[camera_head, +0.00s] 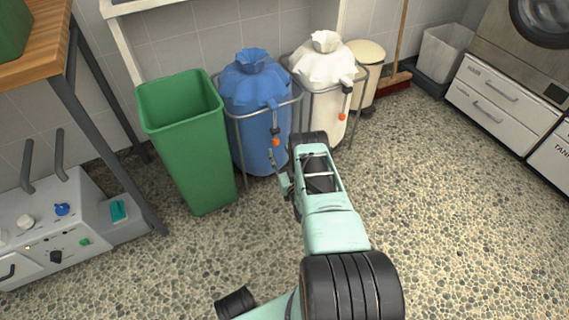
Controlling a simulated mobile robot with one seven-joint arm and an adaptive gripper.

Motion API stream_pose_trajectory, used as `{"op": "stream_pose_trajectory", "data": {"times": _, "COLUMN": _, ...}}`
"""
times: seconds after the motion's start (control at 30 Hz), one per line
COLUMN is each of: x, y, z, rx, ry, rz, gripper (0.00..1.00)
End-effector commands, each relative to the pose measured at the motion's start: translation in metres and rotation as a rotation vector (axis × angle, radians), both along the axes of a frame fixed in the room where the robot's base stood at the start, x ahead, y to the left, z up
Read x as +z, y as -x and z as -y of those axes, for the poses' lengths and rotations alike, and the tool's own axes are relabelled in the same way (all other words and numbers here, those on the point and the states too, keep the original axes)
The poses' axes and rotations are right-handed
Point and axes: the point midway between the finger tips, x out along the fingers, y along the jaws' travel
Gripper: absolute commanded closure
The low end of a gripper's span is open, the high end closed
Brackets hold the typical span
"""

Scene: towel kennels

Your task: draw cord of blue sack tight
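The blue sack (249,92) stands upright in a grey wire frame, its gathered neck bunched on top. Its draw cord hangs down the front right side, with a dark bead (275,131) and an orange piece (276,142) on it. My arm reaches in from the bottom, and my gripper (281,172) is at the sack's lower right front, just below the orange piece. Its fingers are small and partly hidden by my wrist. I cannot tell whether they are open or shut, or whether they touch the cord.
A green bin (190,140) stands close left of the blue sack. A white sack (323,65) in a similar frame, with its own cord and orange piece (343,116), stands close right. A cream bin (367,56) and broom (396,77) are behind. The speckled floor (440,210) at right is clear.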

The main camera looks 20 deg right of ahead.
Motion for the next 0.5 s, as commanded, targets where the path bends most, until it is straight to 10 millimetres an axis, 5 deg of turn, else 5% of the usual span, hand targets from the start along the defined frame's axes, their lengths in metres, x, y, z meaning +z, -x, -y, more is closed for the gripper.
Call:
{"op": "stream_pose_trajectory", "data": {"times": 0.23, "x": 0.0, "y": 0.043, "z": -0.006, "rx": 0.0, "ry": -0.001, "rz": -0.002, "gripper": 0.61}}
{"op": "stream_pose_trajectory", "data": {"times": 0.5, "x": 0.0, "y": 0.059, "z": -0.007, "rx": 0.0, "ry": 0.0, "rz": 0.001, "gripper": 0.61}}
